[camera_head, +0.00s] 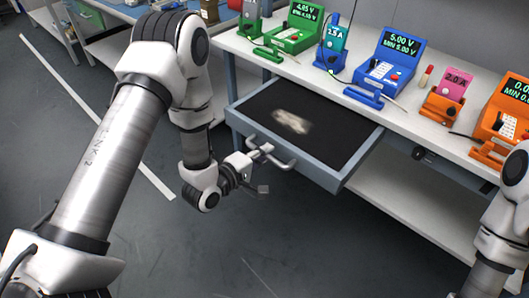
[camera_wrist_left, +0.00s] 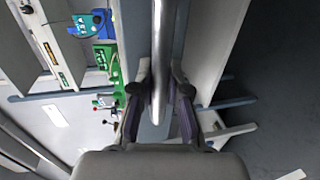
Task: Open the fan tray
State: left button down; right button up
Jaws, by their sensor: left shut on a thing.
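The fan tray, a grey drawer (camera_head: 318,179) with a dark inner floor, stands pulled out from under the workbench in the head view. A pale blurred patch (camera_head: 292,122) shows on its floor. A metal bar handle (camera_head: 284,163) sits on its front; in the left wrist view the handle (camera_wrist_left: 158,45) runs down between the fingers. My left gripper (camera_head: 262,170) is shut on this handle, and its fingers (camera_wrist_left: 160,90) lie on both sides of the bar. My right arm shows at the right edge, but its gripper is out of the picture.
The white workbench (camera_head: 345,97) carries green (camera_head: 293,35), blue (camera_head: 388,62) and orange (camera_head: 508,105) meter units. A lower shelf (camera_head: 385,205) lies beneath. The grey floor (camera_head: 290,240) in front of the drawer is clear.

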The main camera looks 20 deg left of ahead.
pick_arm(q)
jog(key=c, duration=1.1)
grip_release()
jog(key=shift+c, duration=0.2)
jog(key=v, duration=0.7)
jog(key=shift+s, duration=0.2)
